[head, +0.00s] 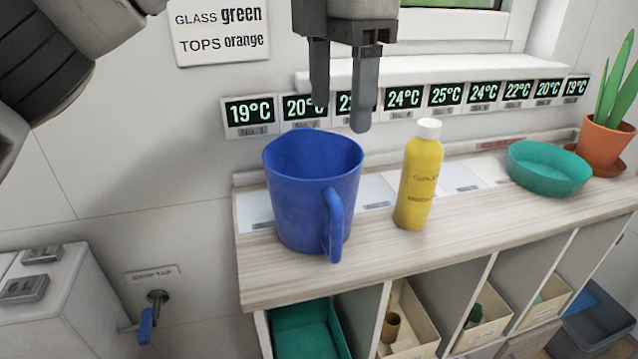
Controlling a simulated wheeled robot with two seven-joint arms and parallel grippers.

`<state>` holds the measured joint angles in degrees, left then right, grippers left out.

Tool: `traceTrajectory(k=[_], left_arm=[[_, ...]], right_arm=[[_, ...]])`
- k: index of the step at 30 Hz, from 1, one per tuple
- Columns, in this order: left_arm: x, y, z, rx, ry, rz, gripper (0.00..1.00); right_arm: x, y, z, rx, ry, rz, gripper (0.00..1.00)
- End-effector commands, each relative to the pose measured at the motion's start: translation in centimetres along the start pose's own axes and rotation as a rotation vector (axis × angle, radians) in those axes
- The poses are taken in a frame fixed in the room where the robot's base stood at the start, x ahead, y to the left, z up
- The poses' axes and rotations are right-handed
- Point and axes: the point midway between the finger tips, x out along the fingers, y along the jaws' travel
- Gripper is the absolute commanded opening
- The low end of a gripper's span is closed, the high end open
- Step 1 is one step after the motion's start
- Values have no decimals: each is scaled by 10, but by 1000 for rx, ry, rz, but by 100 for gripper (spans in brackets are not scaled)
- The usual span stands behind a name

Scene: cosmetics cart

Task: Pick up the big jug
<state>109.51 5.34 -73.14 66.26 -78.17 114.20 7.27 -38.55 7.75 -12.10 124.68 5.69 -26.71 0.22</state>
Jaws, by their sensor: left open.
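The big jug (300,200) is blue, with an open top and a handle on its front right side. It stands upright near the left end of the wooden shelf top (290,282). My left gripper (340,110) hangs above the jug, fingers pointing down. Its two dark fingers are apart with nothing between them. The fingertips appear over the jug's rim in the picture; I cannot tell the exact height gap. My right gripper is not in view.
A yellow bottle (417,180) with a white cap stands right of the jug. A teal bowl (549,170) and a potted plant (604,140) are further right. Temperature displays (404,98) line the wall behind. Below are compartments with bins (305,330).

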Motion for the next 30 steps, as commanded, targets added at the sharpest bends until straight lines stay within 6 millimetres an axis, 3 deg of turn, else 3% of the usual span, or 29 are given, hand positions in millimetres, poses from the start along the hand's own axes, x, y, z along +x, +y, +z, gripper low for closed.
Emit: traceTrajectory(k=[5, 15, 23, 30], left_arm=[[19, 1, -1, -1, 4, 7, 65], [88, 0, -2, -2, 4, 4, 65], [109, 0, -2, -1, 2, 4, 65], [141, -7, -10, -1, 3, 2, 65]], right_arm=[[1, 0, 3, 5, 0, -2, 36], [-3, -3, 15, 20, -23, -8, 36], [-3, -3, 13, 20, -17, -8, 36], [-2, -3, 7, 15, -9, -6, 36]])
